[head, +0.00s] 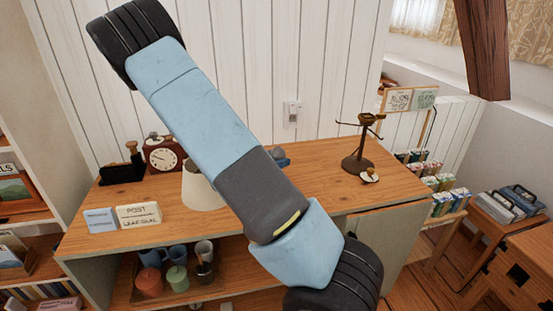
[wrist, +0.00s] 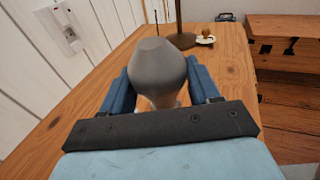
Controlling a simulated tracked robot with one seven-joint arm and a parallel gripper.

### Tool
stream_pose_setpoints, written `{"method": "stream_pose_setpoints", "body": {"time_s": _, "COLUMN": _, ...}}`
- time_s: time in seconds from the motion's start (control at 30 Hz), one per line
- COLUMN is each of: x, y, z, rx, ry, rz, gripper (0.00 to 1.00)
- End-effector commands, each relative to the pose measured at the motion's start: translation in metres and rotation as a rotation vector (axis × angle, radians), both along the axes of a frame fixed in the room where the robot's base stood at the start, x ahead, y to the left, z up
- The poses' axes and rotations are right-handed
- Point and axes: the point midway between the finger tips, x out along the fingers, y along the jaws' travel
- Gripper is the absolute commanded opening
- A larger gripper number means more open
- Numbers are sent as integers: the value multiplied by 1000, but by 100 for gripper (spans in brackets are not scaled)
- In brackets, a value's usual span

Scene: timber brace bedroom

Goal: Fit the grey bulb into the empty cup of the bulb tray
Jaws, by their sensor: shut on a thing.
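My gripper (wrist: 158,88) is shut on the grey bulb (wrist: 158,62) in the wrist view, with one blue finger on each side of it. The bulb's rounded grey top shows, and its lower end is mostly hidden by the gripper. In the head view my arm covers the middle of the wooden top, and only a small blue-grey piece shows beside it, probably part of my gripper. I cannot make out the bulb tray or its empty cup in either view.
On the wooden top (head: 320,160) stand a dark metal stand (head: 358,150), a small white dish (head: 370,176) with a brownish thing on it, a clock (head: 164,157), a pale shade (head: 200,190) and sign cards (head: 138,215). A white board wall (wrist: 55,65) runs along the left in the wrist view.

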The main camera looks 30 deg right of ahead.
Motion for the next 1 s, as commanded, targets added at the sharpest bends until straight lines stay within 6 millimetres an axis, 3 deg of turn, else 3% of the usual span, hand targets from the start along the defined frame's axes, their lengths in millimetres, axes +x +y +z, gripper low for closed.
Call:
{"method": "stream_pose_setpoints", "body": {"time_s": 0.73, "x": 0, "y": 0, "z": -15, "rx": 0, "ry": 0, "rz": 0, "gripper": 26}}
{"method": "stream_pose_setpoints", "body": {"time_s": 0.77, "x": 0, "y": 0, "z": -15, "rx": 0, "ry": 0, "rz": 0, "gripper": 62}}
{"method": "stream_pose_setpoints", "body": {"time_s": 1.0, "x": 0, "y": 0, "z": -15, "rx": 1, "ry": 1, "rz": 0, "gripper": 85}}
